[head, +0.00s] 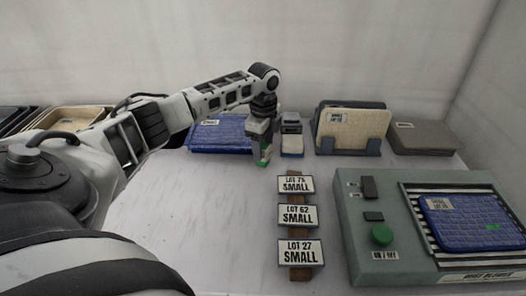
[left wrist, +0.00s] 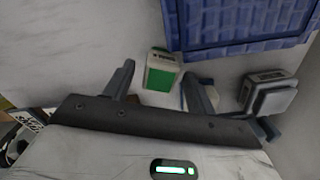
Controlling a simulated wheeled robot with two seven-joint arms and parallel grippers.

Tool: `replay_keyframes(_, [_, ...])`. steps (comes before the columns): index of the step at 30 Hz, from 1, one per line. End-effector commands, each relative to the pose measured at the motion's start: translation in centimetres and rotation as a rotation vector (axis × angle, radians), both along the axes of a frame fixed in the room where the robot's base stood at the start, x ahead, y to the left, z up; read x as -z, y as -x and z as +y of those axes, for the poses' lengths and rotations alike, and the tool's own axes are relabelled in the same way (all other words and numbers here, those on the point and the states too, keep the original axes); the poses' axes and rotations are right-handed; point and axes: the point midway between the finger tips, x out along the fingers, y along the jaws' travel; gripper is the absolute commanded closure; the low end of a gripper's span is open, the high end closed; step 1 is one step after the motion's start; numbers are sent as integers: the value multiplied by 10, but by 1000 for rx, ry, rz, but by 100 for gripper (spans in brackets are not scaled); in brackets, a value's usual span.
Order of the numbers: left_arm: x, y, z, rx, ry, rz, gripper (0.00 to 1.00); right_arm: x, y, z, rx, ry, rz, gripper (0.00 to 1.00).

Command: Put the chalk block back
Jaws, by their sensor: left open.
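A small green-and-white block with a label, which looks like the chalk block (left wrist: 161,71), stands on the table. In the left wrist view it lies just beyond the gap between my fingertips. My left gripper (left wrist: 160,85) is open, with its fingers pointing toward the block. In the head view my left gripper (head: 262,150) reaches down at the table's back, and a bit of green shows at its tips. The fingers hide most of the block there. I cannot tell whether they touch it. My right gripper is not in view.
A small grey holder (head: 291,128) stands right of the gripper, near a blue woven tray (head: 222,136). Racked panels (head: 352,128) and a grey stack (head: 424,138) stand further right. LOT signs (head: 297,216) and a green machine (head: 360,240) are in front. The table's left middle is clear.

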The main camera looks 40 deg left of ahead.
Motion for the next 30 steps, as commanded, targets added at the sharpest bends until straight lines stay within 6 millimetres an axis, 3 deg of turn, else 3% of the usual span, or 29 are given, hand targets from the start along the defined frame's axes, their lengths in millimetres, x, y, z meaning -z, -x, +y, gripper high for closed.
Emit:
replay_keyframes(6, [-51, -1, 0, -1, 0, -5, 44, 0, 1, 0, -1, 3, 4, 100])
replay_keyframes(12, [-81, -1, 0, -1, 0, -2, 44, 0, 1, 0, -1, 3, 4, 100])
replay_keyframes(18, [-92, 0, 0, -1, 0, 0, 44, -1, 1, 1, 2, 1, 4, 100])
replay_keyframes(30, [-91, 0, 0, -1, 0, 0, 44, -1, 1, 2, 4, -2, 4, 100])
